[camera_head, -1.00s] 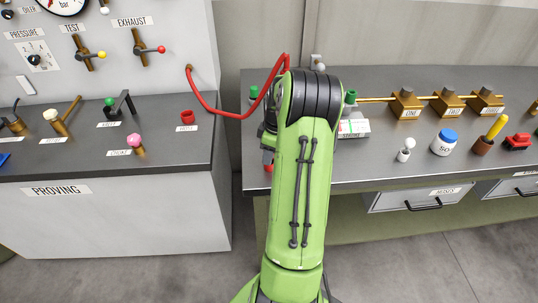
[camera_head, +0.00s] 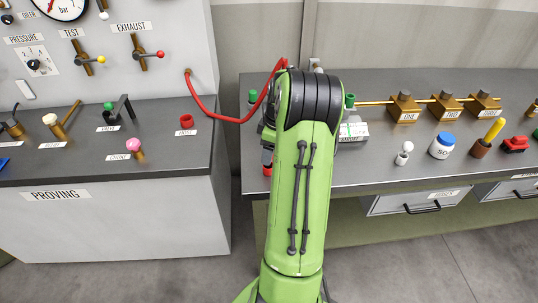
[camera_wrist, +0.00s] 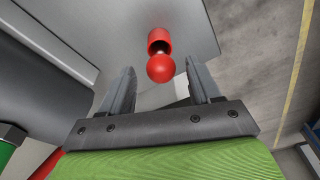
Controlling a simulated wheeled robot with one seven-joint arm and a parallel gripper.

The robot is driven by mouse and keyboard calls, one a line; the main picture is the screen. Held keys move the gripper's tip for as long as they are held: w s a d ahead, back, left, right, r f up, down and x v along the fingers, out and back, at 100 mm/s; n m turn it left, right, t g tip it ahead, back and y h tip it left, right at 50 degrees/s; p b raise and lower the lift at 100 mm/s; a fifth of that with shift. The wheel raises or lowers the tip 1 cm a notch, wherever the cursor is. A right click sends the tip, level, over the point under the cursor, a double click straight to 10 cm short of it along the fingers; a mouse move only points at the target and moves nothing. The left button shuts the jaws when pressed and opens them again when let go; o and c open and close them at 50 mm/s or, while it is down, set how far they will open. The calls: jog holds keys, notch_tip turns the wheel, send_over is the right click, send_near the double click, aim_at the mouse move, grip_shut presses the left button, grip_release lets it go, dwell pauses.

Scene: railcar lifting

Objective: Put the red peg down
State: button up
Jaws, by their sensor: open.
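The red peg (camera_wrist: 160,68) shows in the wrist view as a round red knob. Its lower part goes toward a red cup-shaped holder (camera_wrist: 158,38) on the grey worktop. My gripper (camera_wrist: 160,74) is open, with one finger on each side of the knob in the picture and gaps on both sides. In the head view my green arm hides most of the gripper. Only a bit of red (camera_head: 267,170) shows beside the arm, near the bench's front edge; I cannot tell there which part it is.
A red hose (camera_head: 225,118) arches from the proving stand to behind my arm. A green knob (camera_head: 252,97) and a grey block (camera_head: 353,132) are close to the arm. Brass blocks (camera_head: 404,106) and a white jar (camera_head: 443,145) stand farther right.

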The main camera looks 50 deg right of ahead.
notch_tip(320, 180, up, 9)
jog(key=s+p, duration=0.1)
jog(key=w+a+r+m+h, duration=0.1)
jog(key=a+r, duration=0.3)
jog(key=a, duration=0.6)
jog(key=w+a+r+h, duration=0.1)
jog(key=a+r, duration=0.3)
jog(key=a, duration=0.5)
jog(key=s+a+m+t+y, duration=0.1)
jog(key=s+a+t, duration=0.3)
jog(key=s+a, duration=0.8)
jog(key=a+m, duration=0.1)
jog(key=a, duration=0.3)
jog(key=shift+s+f+m, duration=0.2)
jog(key=shift+s+m, duration=0.2)
